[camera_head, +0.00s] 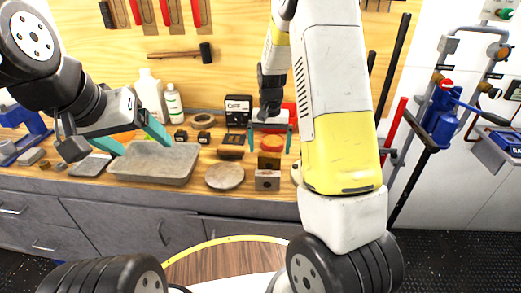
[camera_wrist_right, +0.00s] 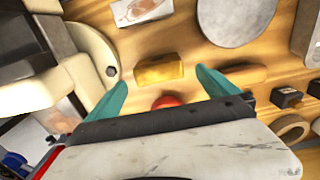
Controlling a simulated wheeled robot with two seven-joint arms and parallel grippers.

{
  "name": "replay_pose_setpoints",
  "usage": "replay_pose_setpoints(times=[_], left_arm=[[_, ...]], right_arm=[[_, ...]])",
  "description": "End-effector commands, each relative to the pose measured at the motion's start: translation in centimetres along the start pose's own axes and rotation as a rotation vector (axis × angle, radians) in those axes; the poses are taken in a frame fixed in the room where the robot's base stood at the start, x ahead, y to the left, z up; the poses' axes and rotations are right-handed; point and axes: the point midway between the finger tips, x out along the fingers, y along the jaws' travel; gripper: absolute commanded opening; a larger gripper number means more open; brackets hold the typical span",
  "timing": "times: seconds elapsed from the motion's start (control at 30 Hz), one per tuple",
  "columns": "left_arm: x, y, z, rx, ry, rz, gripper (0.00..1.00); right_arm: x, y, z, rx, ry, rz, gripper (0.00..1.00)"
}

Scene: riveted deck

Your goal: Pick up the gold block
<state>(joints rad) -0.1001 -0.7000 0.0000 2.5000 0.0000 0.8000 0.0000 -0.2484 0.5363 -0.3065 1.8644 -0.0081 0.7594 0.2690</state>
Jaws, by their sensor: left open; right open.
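The gold block (camera_head: 269,160) lies on the wooden workbench, behind a grey block with a hole. It also shows in the right wrist view (camera_wrist_right: 158,70), as a small yellow bar. My right gripper (camera_head: 270,138) is open above the bench, just behind the block in the head view. In the right wrist view its teal fingertips (camera_wrist_right: 162,78) lie either side of the block in the picture, with no contact visible. My left gripper (camera_head: 144,146) is open and empty, by the back edge of the grey tray.
The grey tray (camera_head: 155,164) and a round grey disc (camera_head: 225,177) lie left of the block. The grey block (camera_head: 267,182) stands in front of it. A red round thing (camera_head: 273,142) is behind it. A brown block (camera_head: 230,154) lies to its left.

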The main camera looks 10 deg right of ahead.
Motion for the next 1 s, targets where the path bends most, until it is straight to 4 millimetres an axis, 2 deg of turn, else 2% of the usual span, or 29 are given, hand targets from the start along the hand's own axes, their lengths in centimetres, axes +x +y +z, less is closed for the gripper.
replay_pose_setpoints(times=[0.1, 0.27, 0.57, 1.0], left_arm=[[0.0, 0.0, 0.0, 0.0, 0.0, 0.0, 0.79], [0.0, 0.0, 0.0, 0.0, 0.0, 0.0, 0.79], [0.0, 0.0, 0.0, 0.0, 0.0, 0.0, 0.79], [0.0, 0.0, 0.0, 0.0, 0.0, 0.0, 0.79]], right_arm=[[2.0, 0.1, 0.4, 0.001, -0.003, 0.002, 0.98], [3.9, 0.1, 0.5, 0.001, -0.002, 0.001, 0.98], [4.3, 0.1, 0.4, 0.0, 0.001, -0.001, 0.98], [4.3, 0.1, 0.4, 0.0, 0.001, -0.001, 0.12]])
